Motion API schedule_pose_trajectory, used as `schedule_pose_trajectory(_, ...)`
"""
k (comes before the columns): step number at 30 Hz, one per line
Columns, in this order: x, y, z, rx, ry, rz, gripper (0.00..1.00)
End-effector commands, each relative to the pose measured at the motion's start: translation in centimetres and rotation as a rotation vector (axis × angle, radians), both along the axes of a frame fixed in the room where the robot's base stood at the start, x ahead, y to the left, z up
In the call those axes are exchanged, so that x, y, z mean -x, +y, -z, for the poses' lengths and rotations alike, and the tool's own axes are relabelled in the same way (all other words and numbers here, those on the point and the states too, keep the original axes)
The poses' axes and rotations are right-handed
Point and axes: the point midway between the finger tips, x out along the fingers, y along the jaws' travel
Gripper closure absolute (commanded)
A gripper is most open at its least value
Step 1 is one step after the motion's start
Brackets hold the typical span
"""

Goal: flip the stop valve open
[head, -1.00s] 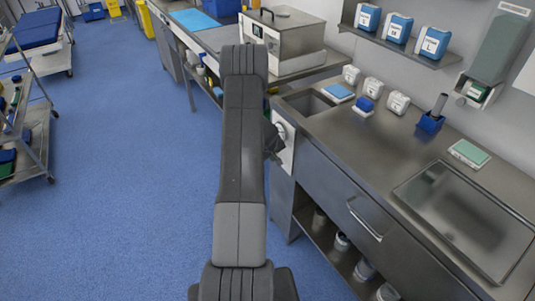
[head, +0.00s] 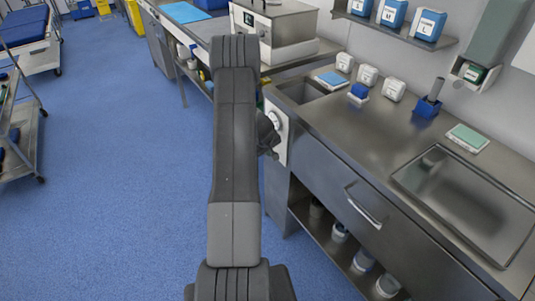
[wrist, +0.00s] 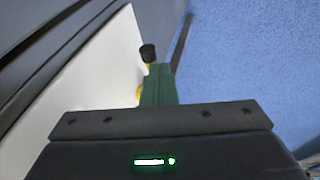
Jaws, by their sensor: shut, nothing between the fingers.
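A white panel (head: 281,147) is on the end of the steel counter, with a round pale fitting (head: 279,121) near its top. My gripper (wrist: 158,84) shows in the wrist view as dark green fingers, shut and empty, beside the white panel (wrist: 100,72). A black round knob (wrist: 148,53) with yellow parts below it sits by the fingertips, partly hidden by them. It looks like part of the stop valve, but its open or closed position cannot be told. I cannot tell whether the fingers touch it. In the head view my arm covers part of this area.
The counter (head: 335,125) carries a small sink, bottles and a tray (head: 465,205). A drawer handle (head: 362,206) sticks out at its front. A bench with a steel device (head: 275,25) stands behind. The blue floor (head: 120,180) to the left is clear, with a trolley (head: 22,140) at the far left.

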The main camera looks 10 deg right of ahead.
Motion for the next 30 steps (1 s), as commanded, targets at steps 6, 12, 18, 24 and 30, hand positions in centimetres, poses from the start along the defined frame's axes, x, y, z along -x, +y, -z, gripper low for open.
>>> schedule_pose_trajectory(6, 0.2, -0.1, 0.2, 0.000, 0.006, 0.002, 1.00)
schedule_pose_trajectory(12, 0.3, -0.1, 0.1, 0.000, 0.006, 0.004, 1.00)
schedule_pose_trajectory(18, 0.2, -0.1, -0.6, 0.000, 0.006, 0.002, 1.00)
schedule_pose_trajectory(24, 0.2, 0.0, -1.5, 0.000, 0.004, 0.002, 1.00)
schedule_pose_trajectory(30, 0.1, 0.3, -1.9, -0.001, 0.003, 0.002, 1.00)
